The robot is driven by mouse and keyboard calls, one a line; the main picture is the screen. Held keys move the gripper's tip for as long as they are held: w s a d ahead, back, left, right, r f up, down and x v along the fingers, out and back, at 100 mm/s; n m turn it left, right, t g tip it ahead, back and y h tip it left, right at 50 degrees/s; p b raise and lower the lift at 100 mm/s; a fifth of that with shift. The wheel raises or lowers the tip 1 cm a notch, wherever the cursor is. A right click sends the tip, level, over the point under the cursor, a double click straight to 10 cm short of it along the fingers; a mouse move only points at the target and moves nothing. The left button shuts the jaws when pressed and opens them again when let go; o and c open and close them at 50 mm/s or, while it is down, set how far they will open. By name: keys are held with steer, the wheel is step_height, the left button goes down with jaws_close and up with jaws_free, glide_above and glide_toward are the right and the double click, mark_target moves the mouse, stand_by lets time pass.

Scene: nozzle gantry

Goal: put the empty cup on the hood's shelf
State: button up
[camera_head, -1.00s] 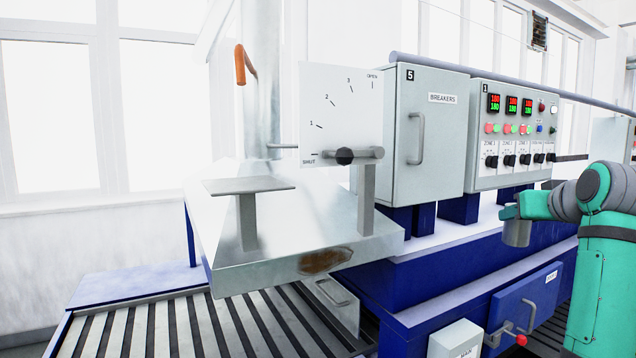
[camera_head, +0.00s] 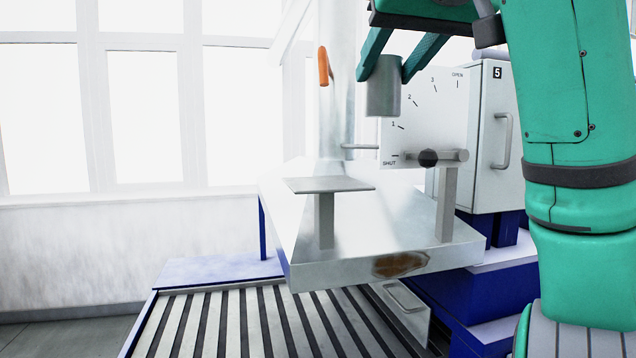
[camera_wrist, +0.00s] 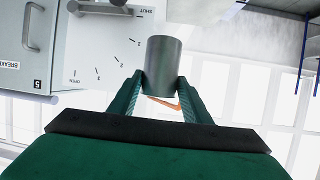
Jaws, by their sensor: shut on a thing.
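My gripper (camera_head: 384,76) is shut on a grey metal cup (camera_head: 383,92), which hangs upright between the green fingers, in front of the dial plate. In the wrist view the cup (camera_wrist: 163,62) sits between the fingertips; its inside is not visible. The hood (camera_head: 375,225) is a sloped metal canopy. Its shelf, a small flat grey plate (camera_head: 328,185) on a post, stands on the hood's left part, lower and to the left of the cup. The shelf's top looks bare. The cup is apart from the shelf.
A dial plate (camera_head: 430,118) marked shut to open has a bar with a dark knob (camera_head: 428,158) close below the cup. An orange handle (camera_head: 324,66) sticks out by the upright duct. A breaker cabinet (camera_head: 497,150) stands right. A slatted conveyor (camera_head: 250,320) runs below.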

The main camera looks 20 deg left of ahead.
steer(key=s+a+r+n+y, duration=0.1)
steer(key=s+a+r, duration=0.1)
steer(key=s+a, duration=0.5)
steer(key=shift+g, duration=0.3)
steer(key=shift+w+a+f, duration=0.7)
steer(key=shift+w+f, duration=1.45)
steer(key=shift+f, duration=0.05)
steer(key=shift+w+a+f, duration=0.7)
steer(key=shift+w+f, duration=1.45)
steer(key=shift+w, duration=0.05)
steer(key=shift+w+a+f, duration=0.7)
steer(key=shift+w+f, duration=1.45)
steer(key=shift+f, duration=0.05)
steer(key=shift+f, duration=0.1)
steer(key=o, duration=1.2)
steer(key=shift+c, duration=0.2)
